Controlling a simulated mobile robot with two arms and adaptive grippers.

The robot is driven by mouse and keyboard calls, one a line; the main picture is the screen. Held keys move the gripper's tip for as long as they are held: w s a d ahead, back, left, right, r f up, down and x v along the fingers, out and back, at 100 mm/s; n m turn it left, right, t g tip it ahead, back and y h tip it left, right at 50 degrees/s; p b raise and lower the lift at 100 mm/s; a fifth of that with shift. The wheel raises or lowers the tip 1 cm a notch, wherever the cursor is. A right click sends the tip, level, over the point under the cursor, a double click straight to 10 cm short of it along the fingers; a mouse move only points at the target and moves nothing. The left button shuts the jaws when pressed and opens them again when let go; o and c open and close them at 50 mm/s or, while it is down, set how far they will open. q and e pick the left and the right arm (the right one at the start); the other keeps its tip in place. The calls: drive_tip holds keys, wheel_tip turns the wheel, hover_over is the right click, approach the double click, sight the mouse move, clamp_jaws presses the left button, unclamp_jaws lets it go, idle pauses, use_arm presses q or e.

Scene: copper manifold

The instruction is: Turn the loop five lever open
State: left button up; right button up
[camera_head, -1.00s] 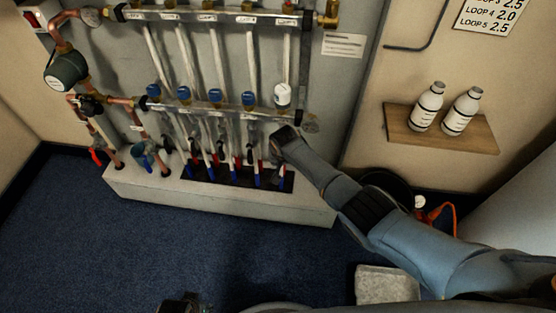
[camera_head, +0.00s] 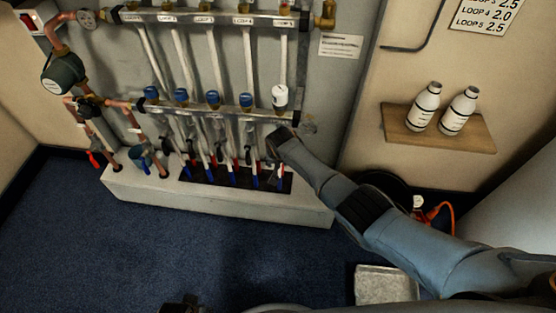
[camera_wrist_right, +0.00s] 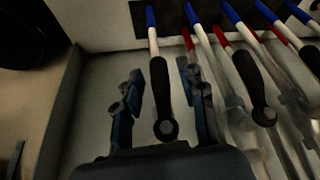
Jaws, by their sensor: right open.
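The loop five lever is a black handle (camera_wrist_right: 163,95) on the end pipe of the row, in the right wrist view. My right gripper (camera_wrist_right: 160,80) is open, with one finger on each side of the handle. Gaps show between the handle and both fingers. In the head view my right gripper (camera_head: 273,147) is at the rightmost loop, below the white cap (camera_head: 280,96), and largely hides this lever.
Another black lever (camera_wrist_right: 255,90) sits close beside the right finger in the wrist view. The lower manifold bar (camera_head: 230,108) with blue caps runs above the levers. A pale plinth (camera_head: 215,198) is below. Two white bottles stand on a wooden shelf (camera_head: 465,138) at right.

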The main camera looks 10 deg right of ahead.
drive_tip(key=shift+r, duration=0.1)
drive_tip(key=v, duration=1.1)
drive_tip(key=shift+s+r, duration=0.25)
drive_tip(key=shift+r, duration=0.05)
drive_tip(key=s+d+f+n+g, duration=0.1)
drive_tip(key=s+d+f, duration=0.3)
drive_tip(key=s+f, duration=1.05)
drive_tip(key=s+d+f+n, duration=0.1)
drive_tip(key=s+d+f, duration=0.25)
drive_tip(key=s, duration=0.35)
drive_tip(key=s+d+f+g, duration=0.15)
drive_tip(key=s+f, duration=0.25)
drive_tip(key=s, duration=0.4)
drive_tip(key=s+d+f+n, duration=0.1)
drive_tip(key=s+d+f, duration=0.2)
drive_tip(key=s, duration=0.4)
use_arm(q)
drive_tip(key=s+a+g+p, duration=0.1)
drive_tip(key=s+a+p, duration=0.2)
drive_tip(key=s+p, duration=1.3)
drive_tip(key=shift+s+r, duration=0.2)
drive_tip(key=shift+r, duration=0.05)
use_arm(e)
drive_tip(key=s+d, duration=0.3)
drive_tip(key=s, duration=1.2)
drive_tip(key=shift+s+r+g, duration=0.15)
drive_tip(key=shift+s+g, duration=0.05)
drive_tip(key=shift+g, duration=0.25)
